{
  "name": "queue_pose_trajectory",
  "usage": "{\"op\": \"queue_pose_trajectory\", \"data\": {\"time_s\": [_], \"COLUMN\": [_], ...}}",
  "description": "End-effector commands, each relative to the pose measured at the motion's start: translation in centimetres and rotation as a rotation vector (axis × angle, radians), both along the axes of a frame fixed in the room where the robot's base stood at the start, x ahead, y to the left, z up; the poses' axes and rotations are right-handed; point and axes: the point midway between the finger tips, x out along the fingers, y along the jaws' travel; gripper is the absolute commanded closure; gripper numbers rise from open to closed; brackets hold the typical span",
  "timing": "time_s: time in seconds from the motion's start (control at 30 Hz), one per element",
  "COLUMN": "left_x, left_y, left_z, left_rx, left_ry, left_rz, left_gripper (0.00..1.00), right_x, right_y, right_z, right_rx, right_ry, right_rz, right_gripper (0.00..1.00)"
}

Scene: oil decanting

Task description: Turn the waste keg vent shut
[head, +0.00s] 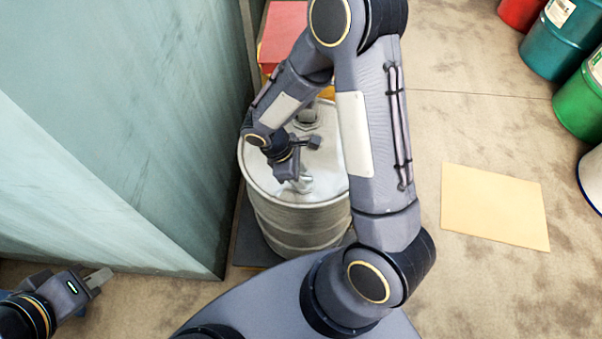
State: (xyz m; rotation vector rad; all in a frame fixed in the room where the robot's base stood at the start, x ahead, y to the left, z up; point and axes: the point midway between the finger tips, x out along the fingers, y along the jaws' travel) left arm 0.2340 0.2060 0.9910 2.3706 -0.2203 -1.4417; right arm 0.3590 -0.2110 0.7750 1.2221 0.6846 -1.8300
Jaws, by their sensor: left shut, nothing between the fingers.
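The pale grey metal keg (300,222) stands upright at the centre, left of my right upper arm, which hides its right part. A round fitting (307,116) shows on the far part of its lid. Another pale fitting (303,184) shows on the near part. I cannot tell for sure which one is the vent. My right gripper (305,160) points down over the lid, close to the near fitting; whether it touches is unclear, and its finger opening is hard to make out. My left gripper (98,279) is shut and empty at the lower left, away from the keg.
A tall teal wall or container (110,120) stands close on the keg's left. A red box (283,32) is behind it. A yellow floor patch (496,207) lies to the right. Several drums, including a green one (580,108), stand at the upper right. Floor between is clear.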

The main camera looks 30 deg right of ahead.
Motion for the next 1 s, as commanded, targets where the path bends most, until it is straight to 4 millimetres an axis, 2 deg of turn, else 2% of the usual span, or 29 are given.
{"op": "queue_pose_trajectory", "data": {"time_s": [0.33, 0.6, 1.0], "left_x": [0.00, 0.00, 0.00], "left_y": [0.00, 0.00, 0.00], "left_z": [-0.02, -0.02, -0.18], "left_rx": [0.000, 0.000, 0.000], "left_ry": [0.000, 0.000, 0.000], "left_rz": [0.000, 0.000, 0.000], "left_gripper": [1.00, 1.00, 1.00], "right_x": [-0.15, -0.14, -0.06], "right_y": [-0.18, -0.17, -0.19], "right_z": [-0.51, -0.49, -0.51], "right_rx": [0.001, 0.001, 0.002], "right_ry": [0.000, 0.000, -0.001], "right_rz": [0.000, 0.000, -0.048], "right_gripper": [0.64, 0.99, 1.00]}}
